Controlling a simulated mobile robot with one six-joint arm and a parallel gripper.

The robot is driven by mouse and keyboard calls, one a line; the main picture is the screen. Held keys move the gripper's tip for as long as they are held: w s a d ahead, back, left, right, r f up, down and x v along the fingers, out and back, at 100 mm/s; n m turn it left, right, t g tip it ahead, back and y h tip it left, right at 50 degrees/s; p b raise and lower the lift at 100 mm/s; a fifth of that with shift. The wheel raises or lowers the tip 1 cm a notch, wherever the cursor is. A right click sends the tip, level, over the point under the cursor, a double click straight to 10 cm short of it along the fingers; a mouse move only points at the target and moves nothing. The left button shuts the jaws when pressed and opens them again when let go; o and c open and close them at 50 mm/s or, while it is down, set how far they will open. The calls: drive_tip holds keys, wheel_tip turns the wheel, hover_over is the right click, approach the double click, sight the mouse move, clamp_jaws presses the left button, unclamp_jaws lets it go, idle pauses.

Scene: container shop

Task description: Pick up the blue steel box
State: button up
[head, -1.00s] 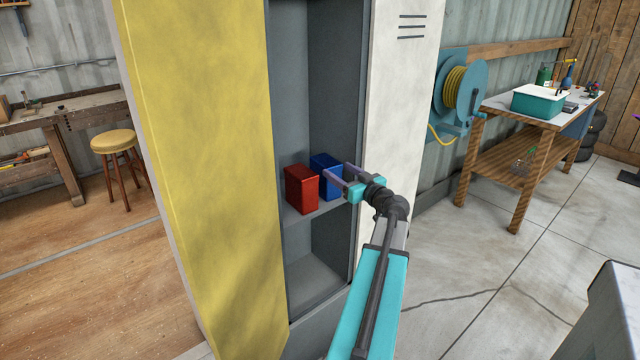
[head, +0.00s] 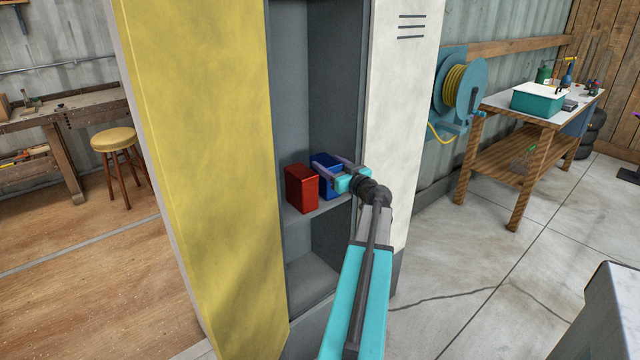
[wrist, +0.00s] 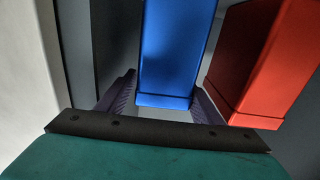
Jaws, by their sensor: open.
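The blue steel box (head: 325,163) stands upright on the locker shelf, partly hidden behind a red box and my gripper in the head view. In the wrist view the blue box (wrist: 178,50) sits between the two fingers. My gripper (head: 330,167) is open, with one finger on each side of the blue box. I cannot tell whether either finger touches it. The red box (head: 301,188) stands close beside the blue one; in the wrist view the red box (wrist: 262,65) is right next to the right finger.
The locker's yellow door (head: 200,150) stands open on the left and its white door (head: 400,120) on the right. The shelf (head: 305,217) has a little bare space in front of the boxes. A hose reel (head: 462,88) hangs on the wall.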

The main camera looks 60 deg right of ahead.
sight(321, 156)
drive_tip(key=shift+p+x, duration=0.75)
drive_tip(key=shift+x, duration=1.15)
drive_tip(key=shift+w+d, duration=0.3)
drive_tip(key=shift+w, duration=0.3)
drive_tip(key=shift+r, duration=0.1)
clamp_jaws()
